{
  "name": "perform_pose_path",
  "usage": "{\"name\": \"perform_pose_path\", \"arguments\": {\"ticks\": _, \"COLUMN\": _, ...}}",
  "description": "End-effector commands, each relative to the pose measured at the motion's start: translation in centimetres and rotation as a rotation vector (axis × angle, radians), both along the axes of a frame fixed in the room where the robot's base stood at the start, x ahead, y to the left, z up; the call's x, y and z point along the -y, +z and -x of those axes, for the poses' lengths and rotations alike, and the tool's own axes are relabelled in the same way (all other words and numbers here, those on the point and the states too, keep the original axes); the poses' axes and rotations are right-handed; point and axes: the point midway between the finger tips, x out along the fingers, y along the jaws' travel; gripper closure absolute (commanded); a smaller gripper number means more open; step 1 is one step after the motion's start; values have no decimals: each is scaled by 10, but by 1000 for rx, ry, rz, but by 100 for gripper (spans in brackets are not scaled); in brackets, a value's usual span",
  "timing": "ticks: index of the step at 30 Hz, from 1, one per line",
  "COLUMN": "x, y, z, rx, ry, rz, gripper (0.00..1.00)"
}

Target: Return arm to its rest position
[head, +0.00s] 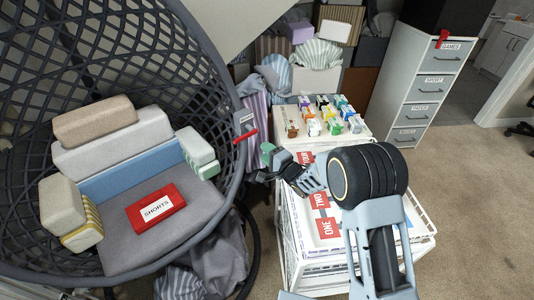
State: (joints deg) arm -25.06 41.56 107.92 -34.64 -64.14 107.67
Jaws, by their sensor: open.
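My arm rises from the bottom right, with its big dark elbow joint in front of the white wire cart (290,245). The forearm points left from there. My gripper (263,164) is at its far end, open, between the hanging chair and the cart. I see nothing held between its fingers, though they are small and dark here. A greenish piece shows at the upper finger; I cannot tell if it is part of the gripper.
A lattice chair (120,45) with cushions and a red SHORTS box (156,208) fills the left. Its rim is close to my gripper. Small coloured boxes (325,118) stand on the cart's back. A drawer cabinet (425,85) stands behind; carpet (470,220) is clear at right.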

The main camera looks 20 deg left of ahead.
Motion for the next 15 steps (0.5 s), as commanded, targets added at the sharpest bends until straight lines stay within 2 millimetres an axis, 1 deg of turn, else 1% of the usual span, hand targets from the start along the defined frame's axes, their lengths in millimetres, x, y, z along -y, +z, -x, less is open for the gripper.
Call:
{"name": "perform_pose_path", "arguments": {"ticks": 7, "x": 0, "y": 0, "z": 0, "rx": 0, "ry": 0, "rz": 0, "gripper": 55}}
{"name": "perform_pose_path", "arguments": {"ticks": 10, "x": 4, "y": 6, "z": -3, "rx": 12, "ry": -17, "rz": 21, "gripper": 55}}
{"name": "perform_pose_path", "arguments": {"ticks": 11, "x": 8, "y": 10, "z": -5, "rx": 21, "ry": -31, "rz": 39, "gripper": 55}}
{"name": "perform_pose_path", "arguments": {"ticks": 13, "x": 21, "y": 24, "z": -11, "rx": 50, "ry": -81, "rz": 107, "gripper": 55}}
{"name": "perform_pose_path", "arguments": {"ticks": 14, "x": 30, "y": 32, "z": -15, "rx": 66, "ry": -110, "rz": 150, "gripper": 55}}
{"name": "perform_pose_path", "arguments": {"ticks": 15, "x": 44, "y": 44, "z": -19, "rx": 87, "ry": -155, "rz": 219, "gripper": 55}}
